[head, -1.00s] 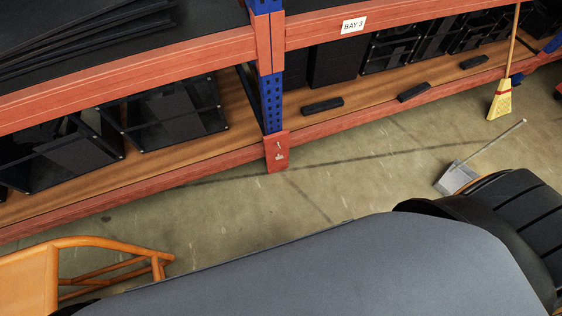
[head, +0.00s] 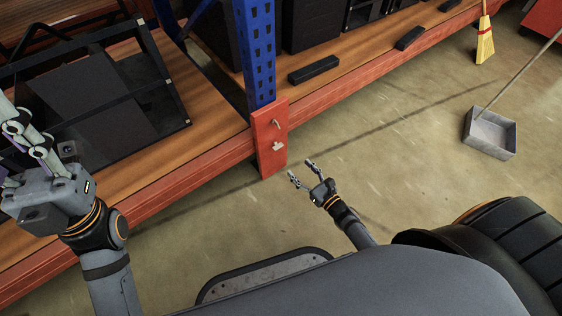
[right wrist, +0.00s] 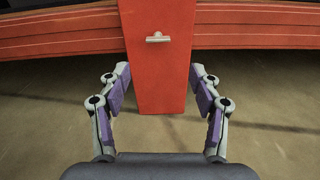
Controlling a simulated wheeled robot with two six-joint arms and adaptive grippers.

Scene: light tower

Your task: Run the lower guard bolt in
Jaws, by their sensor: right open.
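The red guard plate (head: 268,160) stands at the foot of the blue rack upright (head: 256,50). The lower guard bolt (head: 278,146) is a small pale T-shaped handle on its face; the upper bolt (head: 275,124) sits just above. My right gripper (head: 301,170) is open and empty, in front of the guard and a little below the lower bolt. In the right wrist view a bolt handle (right wrist: 158,38) lies crosswise, beyond and between the open fingers (right wrist: 160,74), not touched. My left gripper (head: 22,150) is at the left edge, partly cut off, above the shelf.
Red beams (head: 205,165) and wooden shelf decks run either side of the upright, with dark crates (head: 110,110) on them. A broom (head: 485,45) and a grey dustpan (head: 490,135) are at right. The floor before the guard is clear.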

